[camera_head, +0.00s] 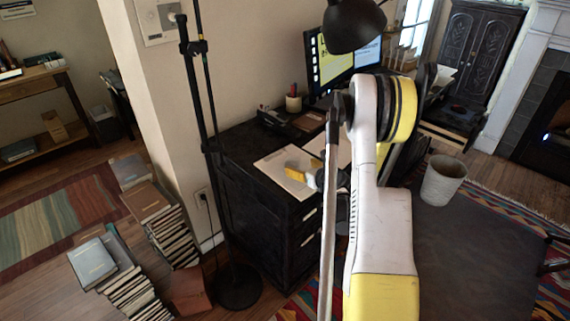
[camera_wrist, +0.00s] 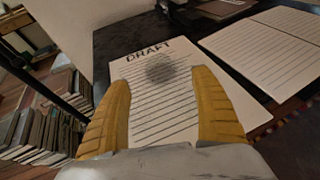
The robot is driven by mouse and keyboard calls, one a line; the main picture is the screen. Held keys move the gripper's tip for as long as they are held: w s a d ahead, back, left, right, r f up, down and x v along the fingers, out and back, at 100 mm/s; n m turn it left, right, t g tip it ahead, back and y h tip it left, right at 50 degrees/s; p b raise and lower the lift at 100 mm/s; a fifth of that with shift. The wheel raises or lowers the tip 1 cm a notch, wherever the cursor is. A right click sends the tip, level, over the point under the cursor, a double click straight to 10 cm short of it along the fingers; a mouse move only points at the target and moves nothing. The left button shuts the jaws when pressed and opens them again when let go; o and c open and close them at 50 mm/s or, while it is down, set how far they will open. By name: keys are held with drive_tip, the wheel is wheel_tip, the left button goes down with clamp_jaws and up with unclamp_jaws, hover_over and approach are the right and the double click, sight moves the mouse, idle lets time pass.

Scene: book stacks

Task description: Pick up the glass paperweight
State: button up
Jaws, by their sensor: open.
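My gripper (camera_wrist: 161,84) is open, with its two yellow fingers spread above a lined sheet marked DRAFT (camera_wrist: 150,112). In the wrist view a round, blurry grey patch lies on the sheet between and just beyond the fingertips. I cannot tell whether it is the glass paperweight or a shadow; no clear glass outline shows. Nothing is held between the fingers. In the head view my gripper (camera_head: 301,174) is over the sheet (camera_head: 270,165) on the black desk (camera_head: 245,150), partly hidden by my arm.
A second lined sheet (camera_wrist: 265,45) lies to the right. The desk also holds a pen cup (camera_head: 293,103), a phone (camera_head: 271,117) and a monitor (camera_head: 367,55). A black floor lamp (camera_head: 209,146) stands beside it. Book stacks (camera_head: 172,235) and a bin (camera_head: 442,182) are on the floor.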

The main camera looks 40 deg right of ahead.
sight(294, 162)
drive_tip(key=x, duration=0.4)
drive_tip(key=shift+w+b, duration=0.1)
drive_tip(key=shift+b, duration=0.25)
drive_tip(key=b+x, duration=0.2)
drive_tip(key=x, duration=0.2)
drive_tip(key=shift+w+d+f, duration=0.1)
drive_tip(key=shift+w, duration=0.3)
drive_tip(key=c, duration=1.5)
